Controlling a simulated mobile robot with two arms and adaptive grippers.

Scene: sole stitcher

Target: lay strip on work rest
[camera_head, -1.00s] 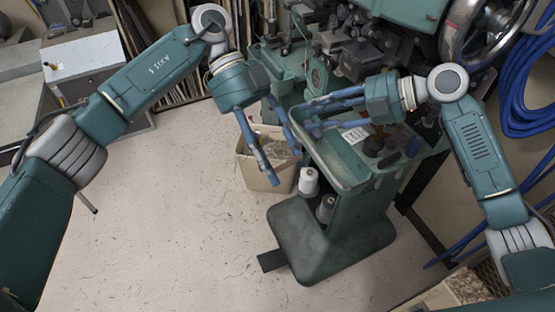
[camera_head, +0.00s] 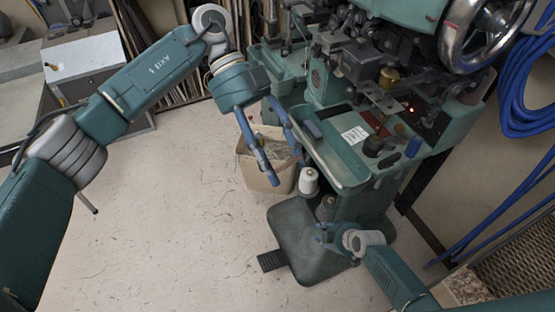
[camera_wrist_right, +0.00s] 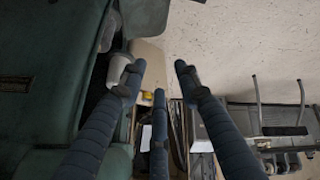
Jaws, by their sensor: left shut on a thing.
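The green stitching machine (camera_head: 405,25) stands at the upper right, with metal arms and a small glowing red light over its work area. I cannot tell for certain which part is the work rest. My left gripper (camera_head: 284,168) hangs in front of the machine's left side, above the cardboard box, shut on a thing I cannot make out. No strip is clearly visible. My right gripper (camera_head: 324,235) is low, beside the machine's pedestal. In the right wrist view its blue fingers (camera_wrist_right: 158,72) are spread, with nothing between them.
The green tray (camera_head: 353,176) juts out from the machine with a white label, a dark knob and a blue piece. A cardboard box (camera_head: 256,178) stands on the floor. The floor at left is clear; blue hoses hang at right.

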